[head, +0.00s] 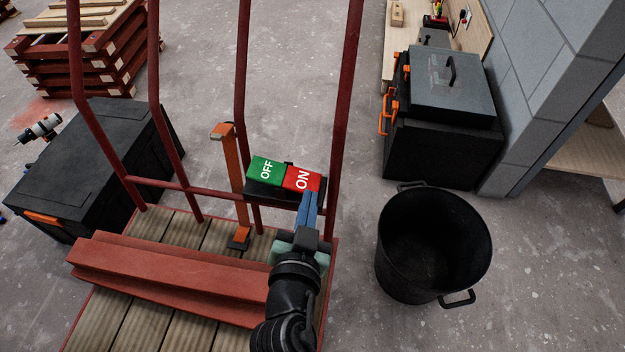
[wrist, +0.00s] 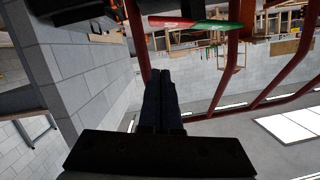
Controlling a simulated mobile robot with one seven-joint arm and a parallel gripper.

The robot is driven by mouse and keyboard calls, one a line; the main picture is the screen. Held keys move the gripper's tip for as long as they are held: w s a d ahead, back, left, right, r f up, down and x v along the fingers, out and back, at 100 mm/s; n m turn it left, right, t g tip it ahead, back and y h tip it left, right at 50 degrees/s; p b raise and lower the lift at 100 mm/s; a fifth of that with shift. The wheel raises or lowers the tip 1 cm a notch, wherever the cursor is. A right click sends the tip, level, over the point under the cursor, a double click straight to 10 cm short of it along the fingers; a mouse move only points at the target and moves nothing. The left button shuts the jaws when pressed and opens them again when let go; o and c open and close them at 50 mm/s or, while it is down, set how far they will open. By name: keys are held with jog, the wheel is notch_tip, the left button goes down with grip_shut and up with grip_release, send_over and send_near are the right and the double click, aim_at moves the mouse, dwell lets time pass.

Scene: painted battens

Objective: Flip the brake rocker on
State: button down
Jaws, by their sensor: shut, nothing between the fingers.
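The brake rocker (head: 268,170) is a two-part switch on a black base, mounted on the dark red rail frame. Its left half is green and reads OFF; its right half is red and reads ON. It shows edge-on near the top of the wrist view (wrist: 210,25). I cannot tell for sure which half is pressed down. My gripper (head: 308,196) is shut and empty, with its blue fingertips at the near edge of the red ON half. Whether they touch it is unclear. The shut fingers also show in the wrist view (wrist: 160,76).
Dark red upright bars (head: 241,70) stand around the rocker. An orange lever (head: 233,170) is just left of it. A red beam (head: 170,278) lies on the plank deck below. A black bin (head: 433,200) stands to the right, and a black case (head: 95,160) to the left.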

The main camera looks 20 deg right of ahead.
jog(key=shift+v, duration=1.2)
